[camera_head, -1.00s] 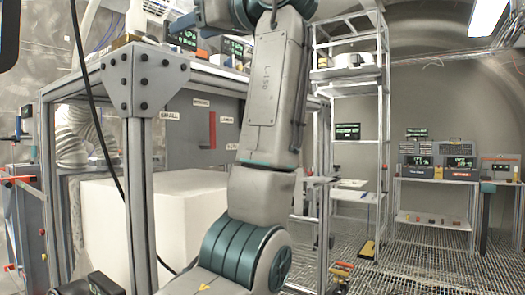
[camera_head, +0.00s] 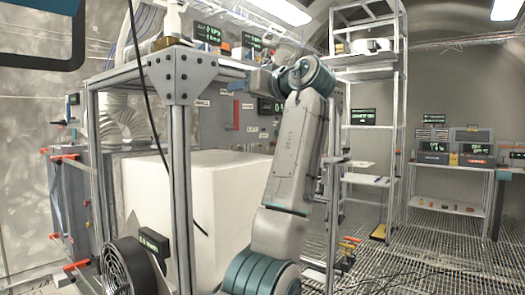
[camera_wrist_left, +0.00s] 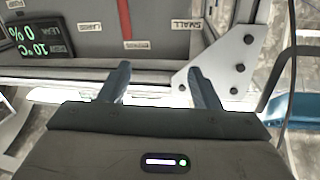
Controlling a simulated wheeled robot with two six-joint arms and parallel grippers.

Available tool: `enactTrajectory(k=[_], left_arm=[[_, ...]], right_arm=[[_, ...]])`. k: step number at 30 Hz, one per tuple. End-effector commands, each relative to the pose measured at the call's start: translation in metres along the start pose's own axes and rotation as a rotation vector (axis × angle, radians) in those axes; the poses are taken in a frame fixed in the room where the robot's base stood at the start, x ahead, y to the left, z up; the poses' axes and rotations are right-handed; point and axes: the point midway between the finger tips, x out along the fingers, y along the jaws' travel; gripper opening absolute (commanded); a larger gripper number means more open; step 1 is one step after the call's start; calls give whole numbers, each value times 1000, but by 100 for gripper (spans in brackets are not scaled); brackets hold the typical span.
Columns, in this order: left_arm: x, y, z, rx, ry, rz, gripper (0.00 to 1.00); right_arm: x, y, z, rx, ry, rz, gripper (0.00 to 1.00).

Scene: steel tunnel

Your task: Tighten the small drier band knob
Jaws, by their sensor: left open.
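A grey panel (camera_head: 215,122) stands inside the metal frame, above a white block. It carries a SMALL label (camera_head: 203,103) and a red vertical strip (camera_head: 236,115). In the left wrist view the SMALL label (camera_wrist_left: 187,24) appears upside down, beside the red strip (camera_wrist_left: 125,18). I cannot make out the small drier band knob. My left gripper (camera_head: 243,82) is raised near the frame's upper rail. In the left wrist view its fingers (camera_wrist_left: 160,82) are spread, with nothing between them, and the panel lies beyond the tips. My right gripper is not in view.
The frame's front post (camera_head: 180,190) and corner plate (camera_head: 180,75) stand left of my arm. A black cable (camera_head: 150,110) hangs before the frame. The white block (camera_head: 195,195) fills the space below the panel. A fan (camera_head: 128,268) stands lower left. Shelves (camera_head: 450,170) stand far right.

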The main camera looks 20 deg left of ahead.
Motion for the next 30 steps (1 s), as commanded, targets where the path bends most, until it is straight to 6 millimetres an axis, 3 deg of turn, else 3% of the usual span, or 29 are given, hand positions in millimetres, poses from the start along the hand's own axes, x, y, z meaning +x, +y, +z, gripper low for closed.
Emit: enactTrajectory(k=[18,30], left_arm=[[41,79,95,168,-32,112,57],[53,107,136,227,-47,161,57]], right_arm=[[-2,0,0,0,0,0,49],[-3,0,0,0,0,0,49]])
